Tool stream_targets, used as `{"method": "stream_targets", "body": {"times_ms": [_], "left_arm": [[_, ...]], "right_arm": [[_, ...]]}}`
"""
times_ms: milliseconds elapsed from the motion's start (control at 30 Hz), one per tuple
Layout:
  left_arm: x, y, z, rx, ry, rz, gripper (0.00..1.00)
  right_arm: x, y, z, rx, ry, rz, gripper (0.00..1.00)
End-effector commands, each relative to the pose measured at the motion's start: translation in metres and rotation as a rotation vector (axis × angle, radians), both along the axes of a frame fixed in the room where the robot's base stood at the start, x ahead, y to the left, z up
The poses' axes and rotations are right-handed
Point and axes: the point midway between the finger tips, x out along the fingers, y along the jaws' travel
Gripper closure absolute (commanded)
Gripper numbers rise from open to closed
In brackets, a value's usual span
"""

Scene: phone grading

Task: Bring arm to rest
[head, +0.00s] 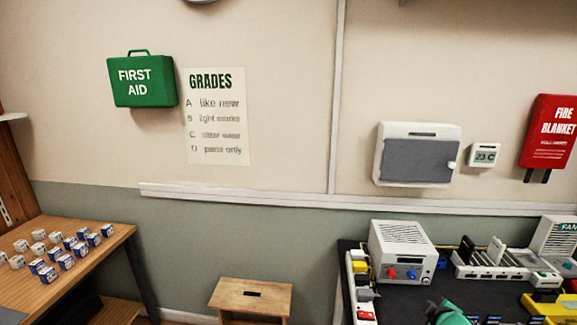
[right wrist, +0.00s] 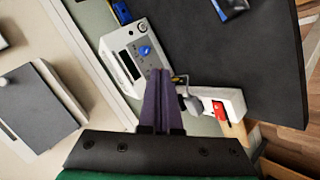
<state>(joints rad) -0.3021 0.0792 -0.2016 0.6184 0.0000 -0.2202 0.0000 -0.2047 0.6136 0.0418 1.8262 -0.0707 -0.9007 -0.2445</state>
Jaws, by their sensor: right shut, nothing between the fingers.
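My right gripper (right wrist: 160,98) shows in the right wrist view, its two purple fingers pressed together with nothing between them. It is over the dark workbench (right wrist: 265,75), with the white instrument box (right wrist: 146,55) just beyond its fingers at the upper left. In the head view a green part at the bottom edge, over the same bench, looks like my right wrist; the fingers do not show there. My left arm and gripper are not in view.
The bench holds a white box (head: 399,252) with red and blue knobs, a power strip (head: 361,290) and a slotted rack (head: 490,268). A wooden stool (head: 250,298) stands left of it. A wooden table (head: 95,262) at far left holds several small boxes.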

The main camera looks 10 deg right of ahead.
Motion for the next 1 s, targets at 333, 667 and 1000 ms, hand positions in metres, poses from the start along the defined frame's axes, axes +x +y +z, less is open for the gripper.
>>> {"method": "stream_targets", "body": {"times_ms": [333,667,1000], "left_arm": [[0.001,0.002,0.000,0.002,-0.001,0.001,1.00],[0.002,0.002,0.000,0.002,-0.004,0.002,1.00],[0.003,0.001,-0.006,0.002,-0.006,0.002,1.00]], "right_arm": [[-0.103,0.150,-0.060,0.429,0.225,-0.134,1.00],[-0.178,0.225,-0.052,0.688,0.380,-0.262,1.00],[-0.175,0.233,-0.141,0.701,0.438,-0.287,1.00]]}}
